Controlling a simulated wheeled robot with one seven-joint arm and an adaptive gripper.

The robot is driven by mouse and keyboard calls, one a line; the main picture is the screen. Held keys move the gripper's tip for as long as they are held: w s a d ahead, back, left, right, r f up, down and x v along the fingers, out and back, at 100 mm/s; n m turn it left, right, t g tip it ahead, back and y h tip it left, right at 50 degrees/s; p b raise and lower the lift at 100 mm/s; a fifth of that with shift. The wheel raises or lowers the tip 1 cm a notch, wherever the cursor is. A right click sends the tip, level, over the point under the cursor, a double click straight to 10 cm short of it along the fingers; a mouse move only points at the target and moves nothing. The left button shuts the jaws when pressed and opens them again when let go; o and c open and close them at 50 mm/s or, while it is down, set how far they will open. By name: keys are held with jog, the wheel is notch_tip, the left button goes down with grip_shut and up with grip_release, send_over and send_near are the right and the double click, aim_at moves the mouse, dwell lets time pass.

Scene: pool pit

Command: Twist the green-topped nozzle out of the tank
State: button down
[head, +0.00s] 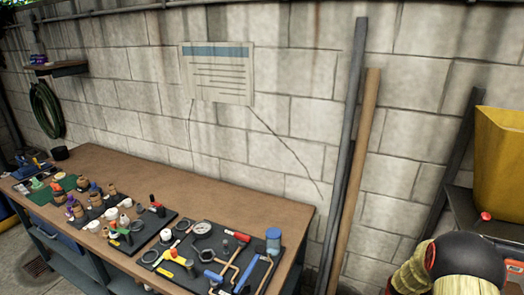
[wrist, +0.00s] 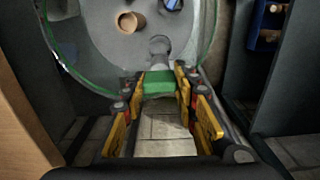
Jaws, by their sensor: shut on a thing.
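In the wrist view my gripper (wrist: 159,88) has its two yellow-padded fingers closed around the green top of the nozzle (wrist: 160,79). A grey stem or neck shows just beyond the green top, at the near side of the tank. The tank (wrist: 95,42) is a round, glassy vessel with a greenish rim, filling the top of the wrist view. I cannot tell how far the nozzle sits in it. The head view shows neither the tank nor my gripper clearly.
A tan cylinder (wrist: 131,21) shows inside the tank's outline. A brown panel (wrist: 22,125) stands left and a dark cabinet (wrist: 285,75) right in the wrist view. In the head view, a workbench (head: 225,196) carries trays of tools before a block wall; a yellow bin (head: 498,160) stands right.

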jog(key=shift+r+p, duration=1.6)
jog(key=shift+r, duration=1.2)
